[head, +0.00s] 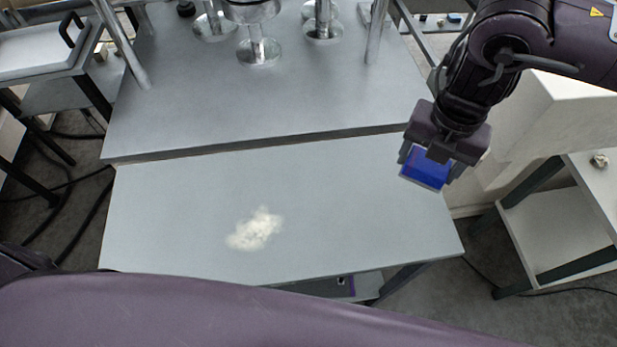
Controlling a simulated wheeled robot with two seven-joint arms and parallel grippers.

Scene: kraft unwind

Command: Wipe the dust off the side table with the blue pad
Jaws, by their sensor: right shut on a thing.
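A pale, powdery dust patch (254,230) lies on the smooth grey side table (160,215), left of the middle and towards its near edge. My right gripper (432,165) points down over the table's right end. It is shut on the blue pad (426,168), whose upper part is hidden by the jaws. The pad is well to the right of the dust and apart from it; I cannot tell exactly how high it is above the surface. My left gripper is not in view.
Behind the table is a grey bench (190,110) with metal posts and round bases. A white stand (565,235) with dark legs is at the right, and cables lie on the left floor. The table top is otherwise clear.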

